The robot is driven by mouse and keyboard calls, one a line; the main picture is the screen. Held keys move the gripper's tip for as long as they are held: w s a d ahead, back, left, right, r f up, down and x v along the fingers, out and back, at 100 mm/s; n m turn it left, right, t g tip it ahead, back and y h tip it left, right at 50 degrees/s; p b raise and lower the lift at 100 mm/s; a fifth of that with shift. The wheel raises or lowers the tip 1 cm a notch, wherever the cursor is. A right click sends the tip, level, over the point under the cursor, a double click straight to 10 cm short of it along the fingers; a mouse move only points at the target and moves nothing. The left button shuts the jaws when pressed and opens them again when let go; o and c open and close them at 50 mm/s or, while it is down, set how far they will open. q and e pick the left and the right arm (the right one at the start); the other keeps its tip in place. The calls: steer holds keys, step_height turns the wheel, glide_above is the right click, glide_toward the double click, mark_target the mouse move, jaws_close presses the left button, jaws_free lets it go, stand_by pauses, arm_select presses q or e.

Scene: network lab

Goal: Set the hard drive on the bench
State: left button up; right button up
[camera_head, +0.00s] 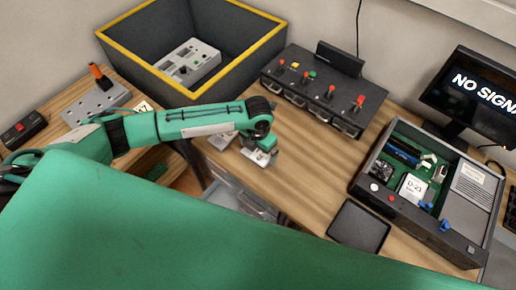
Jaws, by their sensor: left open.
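My left gripper (260,149) is open over the front edge of the wooden bench (314,177), left of the open computer case (430,196). Light grey flat parts show under and beside it; I cannot tell whether these are its fingers or a separate object. A white block labelled "D-21" (412,188) lies inside the case and looks like a drive, but I cannot be sure that it is the hard drive. My right gripper is not in view.
A dark panel with knobs (322,92) stands at the back of the bench. A yellow-rimmed grey bin (233,84) stands left of it, holding a grey device (188,64). A dark tray (358,226) is at the front edge. A monitor (474,88) stands behind the case. The middle bench is clear.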

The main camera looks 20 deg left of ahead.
mark_target(258, 152)
arm_select(q)
step_height(258, 152, up, 12)
steer(key=b, duration=0.1)
steer(key=shift+b, duration=0.3)
stand_by(0.4)
